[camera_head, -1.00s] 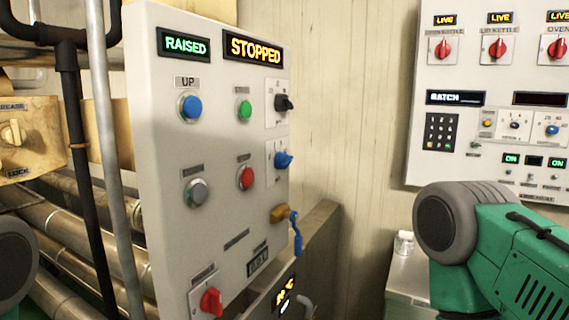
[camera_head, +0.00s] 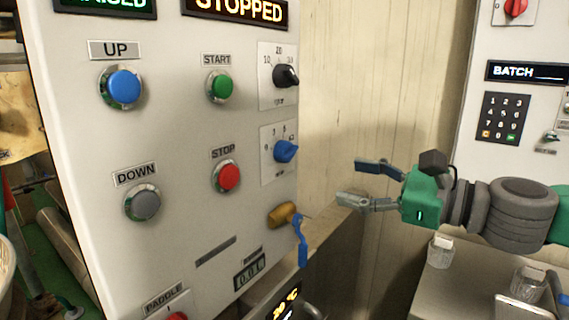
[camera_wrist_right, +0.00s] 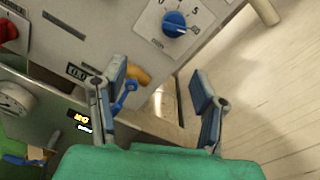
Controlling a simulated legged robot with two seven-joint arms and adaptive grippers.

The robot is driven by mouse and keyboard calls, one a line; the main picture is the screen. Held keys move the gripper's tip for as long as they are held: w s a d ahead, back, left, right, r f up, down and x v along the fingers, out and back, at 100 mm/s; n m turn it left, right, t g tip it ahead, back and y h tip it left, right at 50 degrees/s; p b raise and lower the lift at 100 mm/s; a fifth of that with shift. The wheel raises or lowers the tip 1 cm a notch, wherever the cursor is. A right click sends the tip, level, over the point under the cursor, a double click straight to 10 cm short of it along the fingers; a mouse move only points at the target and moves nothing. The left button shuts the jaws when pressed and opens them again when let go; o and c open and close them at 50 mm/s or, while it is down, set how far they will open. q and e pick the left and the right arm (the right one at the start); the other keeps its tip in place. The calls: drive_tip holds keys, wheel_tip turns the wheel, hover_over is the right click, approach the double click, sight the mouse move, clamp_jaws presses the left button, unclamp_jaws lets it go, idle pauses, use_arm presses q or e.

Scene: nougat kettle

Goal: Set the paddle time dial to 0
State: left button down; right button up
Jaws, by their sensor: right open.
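The blue dial (camera_head: 286,151) sits on a white scale plate at the right edge of the white control panel (camera_head: 190,130). Its tapered end points to the right in the head view. The dial also shows at the top of the right wrist view (camera_wrist_right: 175,24), where a 0 and a 5 are readable on its plate. A black dial (camera_head: 285,76) with a 10-20-30 scale is above it. My right gripper (camera_head: 347,180) is open and empty, to the right of the panel, apart from the blue dial. My left gripper is out of view.
A brass valve (camera_head: 284,214) with a hanging blue handle (camera_head: 302,240) juts out below the blue dial. A red stop button (camera_head: 228,176) and a green start button (camera_head: 220,86) are left of the dials. Another control panel (camera_head: 530,75) stands at the right, above a bench with jars.

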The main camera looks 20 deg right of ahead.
sight(293, 155)
drive_tip(key=shift+m+t, duration=0.3)
drive_tip(key=shift+w+d+r+b+x, duration=0.15)
drive_tip(key=shift+d+r+b+x, duration=0.1)
drive_tip(key=shift+x, duration=1.9)
drive_tip(key=shift+w+d+r+b+x, duration=0.15)
drive_tip(key=shift+r+b+x, duration=0.1)
drive_tip(key=shift+x, duration=1.85)
drive_tip(key=shift+w+d+r+b+x, duration=0.15)
drive_tip(key=shift+r+b+x, duration=0.1)
drive_tip(key=shift+x, duration=1.9)
drive_tip(key=shift+a, duration=0.35)
drive_tip(key=c, duration=1.1)
